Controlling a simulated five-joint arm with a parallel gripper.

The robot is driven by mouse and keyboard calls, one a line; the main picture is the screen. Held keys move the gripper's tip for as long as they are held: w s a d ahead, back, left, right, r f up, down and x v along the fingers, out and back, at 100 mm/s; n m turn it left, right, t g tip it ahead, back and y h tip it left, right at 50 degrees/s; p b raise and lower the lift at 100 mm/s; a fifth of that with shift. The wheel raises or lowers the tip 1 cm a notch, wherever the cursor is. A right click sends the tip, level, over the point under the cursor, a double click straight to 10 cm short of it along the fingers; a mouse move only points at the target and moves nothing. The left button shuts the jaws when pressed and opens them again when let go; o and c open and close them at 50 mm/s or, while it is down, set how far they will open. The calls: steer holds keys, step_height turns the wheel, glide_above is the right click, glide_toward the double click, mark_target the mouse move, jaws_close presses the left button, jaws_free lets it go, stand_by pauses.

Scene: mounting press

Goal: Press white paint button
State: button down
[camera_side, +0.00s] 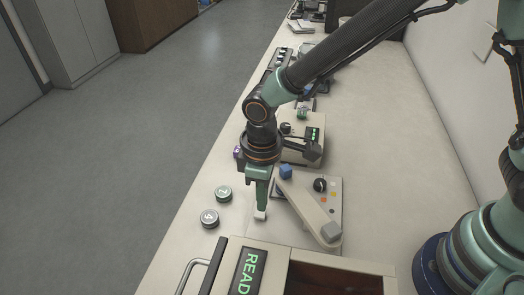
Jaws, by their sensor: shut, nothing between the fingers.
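My gripper (262,208) points straight down over the bench, left of the beige control panel (335,222), with its fingers shut. A small pale piece (260,216) shows right at the fingertips; I cannot tell whether it is a fingertip pad or a separate thing touching them. The panel carries a blue block (286,171), a dark knob (320,185) and several small coloured spots (333,195). No button can be clearly made out as the white paint button.
Two round pucks, one green-topped (224,194) and one grey-white (209,218), lie left of my gripper. A machine with a lit green display (248,271) and a bar handle (190,274) stands in front. Another device (314,132) stands behind. Bench at right is clear.

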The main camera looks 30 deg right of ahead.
mark_target(263, 217)
steer(key=shift+f, duration=1.65)
steer(key=shift+f, duration=0.9)
steer(key=shift+s+f, duration=0.1)
steer(key=shift+f, duration=0.1)
steer(key=shift+r, duration=0.1)
step_height(263, 217, up, 15)
steer(key=shift+w, duration=0.25)
steer(key=shift+a, duration=0.15)
